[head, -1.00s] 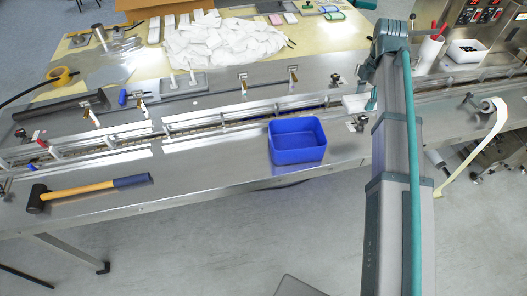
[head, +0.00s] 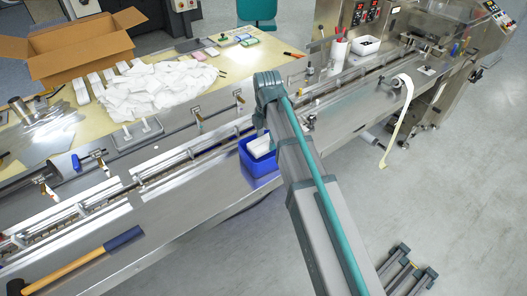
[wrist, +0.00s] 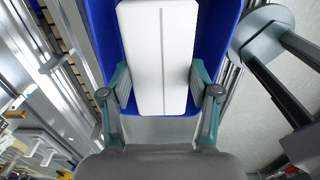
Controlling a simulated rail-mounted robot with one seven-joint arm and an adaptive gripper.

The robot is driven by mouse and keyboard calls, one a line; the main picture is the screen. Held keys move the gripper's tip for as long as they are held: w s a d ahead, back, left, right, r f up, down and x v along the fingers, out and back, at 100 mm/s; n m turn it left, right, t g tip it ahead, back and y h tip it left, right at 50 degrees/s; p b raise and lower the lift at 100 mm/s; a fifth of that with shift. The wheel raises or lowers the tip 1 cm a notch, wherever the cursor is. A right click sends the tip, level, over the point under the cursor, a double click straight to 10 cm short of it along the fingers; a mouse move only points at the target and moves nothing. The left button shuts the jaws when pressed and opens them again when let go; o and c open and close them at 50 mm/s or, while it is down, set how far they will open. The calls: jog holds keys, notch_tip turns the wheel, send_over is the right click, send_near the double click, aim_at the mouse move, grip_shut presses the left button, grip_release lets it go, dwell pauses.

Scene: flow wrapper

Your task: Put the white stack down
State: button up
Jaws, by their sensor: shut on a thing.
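The white stack (wrist: 157,50) is a long white block with a seam down its middle, seen in the wrist view. My gripper (wrist: 158,92) is shut on its near end, with one finger on each side. The blue bin (wrist: 215,45) lies behind and around the stack in that view. In the head view the white stack (head: 260,147) shows at the mouth of the blue bin (head: 258,168), partly hidden by my arm. I cannot tell whether the stack touches the bin's floor.
The bin stands on the steel machine bed (head: 190,200), beside the conveyor rails. A hammer (head: 75,265) lies at the front left. A pile of white packets (head: 150,88) and an open cardboard box (head: 80,50) are at the back left.

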aim_at(266, 158)
jog(key=shift+f+p, duration=0.6)
jog(key=shift+f, duration=2.3)
jog(key=shift+f, duration=0.1)
jog(key=o, duration=0.6)
notch_tip(266, 158, up, 12)
jog(key=shift+r+b, duration=0.15)
jog(key=shift+b, duration=1.05)
